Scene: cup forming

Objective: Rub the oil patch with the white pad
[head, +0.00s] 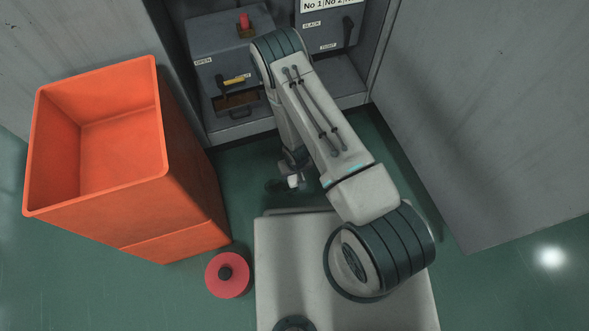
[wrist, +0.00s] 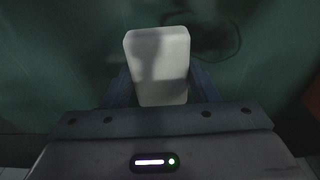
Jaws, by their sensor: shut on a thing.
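The white pad (wrist: 158,62) is held between the two dark fingers of my gripper (wrist: 160,88) in the wrist view. In the head view the pad (head: 293,181) is a small pale block below my arm, low over the green floor. A dark, smeared oil patch (wrist: 218,38) shows on the floor just beyond and to the right of the pad. In the head view the patch (head: 273,186) is a faint dark area beside the pad, partly hidden by my gripper. I cannot tell whether the pad touches the floor.
A tall orange bin (head: 175,215) stands at the left. A grey cabinet (head: 225,50) with levers and an open slot stands at the back. Grey panel (head: 470,120) at right; green floor is clear between.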

